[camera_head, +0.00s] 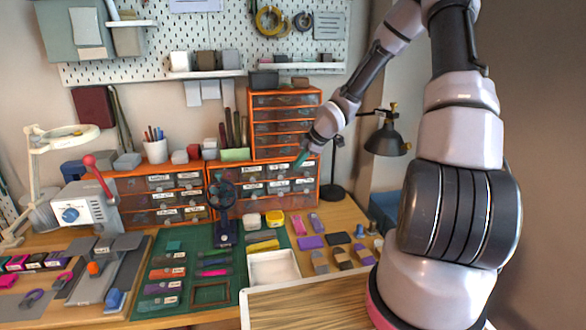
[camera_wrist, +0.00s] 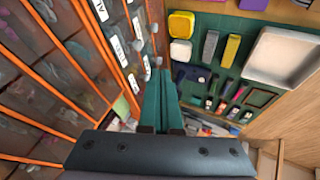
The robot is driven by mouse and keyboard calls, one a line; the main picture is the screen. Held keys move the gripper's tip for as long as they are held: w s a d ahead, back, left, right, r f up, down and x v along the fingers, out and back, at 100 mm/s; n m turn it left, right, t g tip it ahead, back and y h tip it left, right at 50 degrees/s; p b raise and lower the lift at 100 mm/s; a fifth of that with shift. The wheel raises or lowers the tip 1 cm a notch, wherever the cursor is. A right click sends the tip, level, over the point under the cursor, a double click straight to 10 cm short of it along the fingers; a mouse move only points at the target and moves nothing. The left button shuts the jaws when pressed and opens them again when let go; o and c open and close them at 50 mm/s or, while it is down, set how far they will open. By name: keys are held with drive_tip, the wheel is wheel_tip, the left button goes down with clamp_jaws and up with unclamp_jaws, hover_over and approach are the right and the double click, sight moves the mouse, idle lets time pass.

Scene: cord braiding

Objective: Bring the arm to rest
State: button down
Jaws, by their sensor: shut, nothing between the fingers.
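My arm rises from the right of the head view and bends down to the left over the back of the bench. My gripper (camera_head: 302,158) is small there, with teal fingers in front of the orange drawer cabinet (camera_head: 285,100). In the wrist view my gripper (camera_wrist: 161,85) shows its two teal fingers pressed together. Nothing is between them. The fingers are in the air, with the drawer fronts on the left and the bench top on the right.
A green mat (camera_head: 197,262) carries several small tools. A white tray (camera_head: 273,268) lies at the mat's right side. A black lamp (camera_head: 386,138) stands near my arm. A pegboard (camera_head: 250,40) hangs behind.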

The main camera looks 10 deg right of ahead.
drive_tip(key=s+d+r+m+h, duration=0.3)
drive_tip(key=s+r+m, duration=0.35)
drive_tip(key=r, duration=0.35)
drive_tip(key=s+d+r+m+h, duration=0.3)
drive_tip(key=s+r+m, duration=0.3)
drive_tip(key=r, duration=0.4)
drive_tip(key=s+a+r+m+y, duration=0.1)
drive_tip(key=s+r+m, duration=0.3)
drive_tip(key=s, duration=0.5)
drive_tip(key=s+a+r+m+t+y, duration=0.1)
drive_tip(key=s+r+m, duration=0.3)
drive_tip(key=s, duration=0.6)
wheel_tip(320, 180, up, 2)
drive_tip(key=shift+s+a+r+t+y, duration=0.2)
drive_tip(key=shift+s+a+t+y, duration=0.1)
drive_tip(key=shift+a+y, duration=0.4)
